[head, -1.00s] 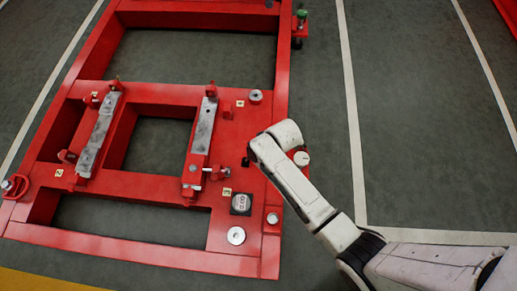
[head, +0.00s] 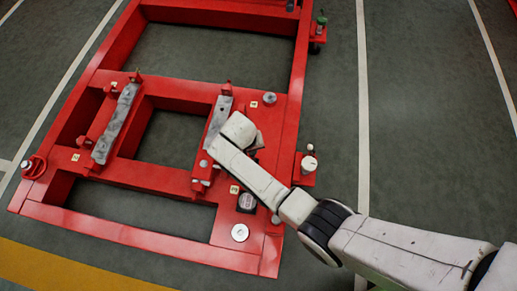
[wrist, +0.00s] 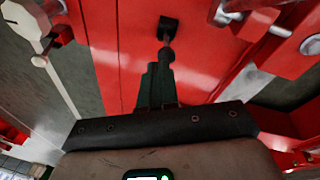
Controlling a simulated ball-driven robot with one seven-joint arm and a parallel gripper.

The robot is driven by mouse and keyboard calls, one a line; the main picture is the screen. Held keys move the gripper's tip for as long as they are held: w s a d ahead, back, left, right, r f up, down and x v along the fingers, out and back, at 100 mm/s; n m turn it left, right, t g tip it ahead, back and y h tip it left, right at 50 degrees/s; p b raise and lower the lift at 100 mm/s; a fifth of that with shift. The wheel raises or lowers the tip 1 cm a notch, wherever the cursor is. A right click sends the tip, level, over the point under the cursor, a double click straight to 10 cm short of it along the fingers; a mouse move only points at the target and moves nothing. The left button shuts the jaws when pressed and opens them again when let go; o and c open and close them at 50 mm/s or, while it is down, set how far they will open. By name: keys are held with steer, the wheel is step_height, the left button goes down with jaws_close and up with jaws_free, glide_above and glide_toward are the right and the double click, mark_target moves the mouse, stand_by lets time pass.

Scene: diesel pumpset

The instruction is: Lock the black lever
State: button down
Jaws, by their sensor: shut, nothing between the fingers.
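In the wrist view a small black lever (wrist: 168,27) with a square-ended head and a short stem lies against the red frame, straight ahead of my gripper (wrist: 160,68). My gripper's dark fingers are together, with nothing held. Their tips are close to the near end of the lever's stem; I cannot tell whether they touch. In the head view my white wrist hangs over the right grey metal bar of the red frame (head: 190,178). It hides the fingers and that part of the frame, and I cannot make out the lever there.
Two grey metal bars, left (head: 115,125) and right (head: 219,112), lie on the frame. A white-topped knob (head: 309,163) stands at its right edge. Open floor lies right of the frame.

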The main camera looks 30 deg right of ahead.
steer(key=shift+w+a+f+h, duration=0.15)
steer(key=shift+w+a+h, duration=0.05)
steer(key=shift+a+h, duration=0.1)
steer(key=shift+d, duration=0.1)
steer(key=shift+s+d, duration=0.15)
steer(key=shift+s+d+f, duration=0.3)
steer(key=shift+s+d, duration=0.05)
steer(key=shift+d, duration=0.05)
step_height(320, 180, up, 13)
steer(key=p, duration=0.8)
steer(key=shift+a+p, duration=0.4)
steer(key=shift+w, duration=0.1)
